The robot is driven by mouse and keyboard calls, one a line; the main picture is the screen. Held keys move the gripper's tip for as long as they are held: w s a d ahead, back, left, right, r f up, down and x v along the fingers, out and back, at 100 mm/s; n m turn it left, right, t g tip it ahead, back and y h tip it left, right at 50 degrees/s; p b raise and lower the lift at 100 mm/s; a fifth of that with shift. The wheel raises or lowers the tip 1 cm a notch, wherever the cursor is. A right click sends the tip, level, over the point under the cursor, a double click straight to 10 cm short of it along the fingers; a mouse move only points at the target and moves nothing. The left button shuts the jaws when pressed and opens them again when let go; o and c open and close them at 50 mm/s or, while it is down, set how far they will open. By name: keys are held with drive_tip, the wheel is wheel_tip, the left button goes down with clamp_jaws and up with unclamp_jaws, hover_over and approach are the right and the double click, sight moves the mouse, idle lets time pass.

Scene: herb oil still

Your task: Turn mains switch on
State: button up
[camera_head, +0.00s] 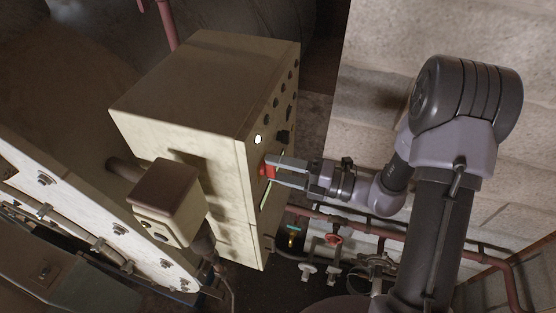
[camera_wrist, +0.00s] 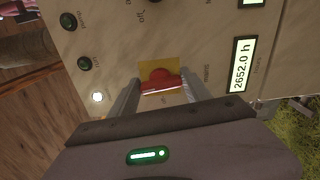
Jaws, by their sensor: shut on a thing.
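The mains switch (camera_wrist: 163,80) is a red rotary handle on a yellow plate, on the front of a cream control cabinet (camera_head: 185,95). The word "mains" is printed beside it in the wrist view. The red switch also shows in the head view (camera_head: 267,170), at the gripper's tips. My gripper (camera_head: 272,170) reaches the panel from the right and is shut on the red handle. In the wrist view its two fingers (camera_wrist: 160,92) lie on either side of the handle. The handle's lower part is partly hidden, and the mark it points to is hard to read.
An hours display (camera_wrist: 242,65) reading 2652.0 h is right of the switch. A lit white lamp (camera_wrist: 97,97) and dark green buttons (camera_wrist: 84,63) are to the left. Pipes with a red valve wheel (camera_head: 333,239) run below my arm. A pale block wall (camera_head: 375,60) stands behind it.

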drive_tip(key=shift+m+p, duration=0.6)
drive_tip(key=shift+m, duration=0.1)
drive_tip(key=o, duration=1.4)
drive_tip(key=shift+c, duration=0.2)
drive_tip(key=shift+d, duration=0.15)
drive_tip(key=b+v, duration=0.4)
drive_tip(key=v, duration=1.3)
drive_tip(key=shift+s, duration=0.1)
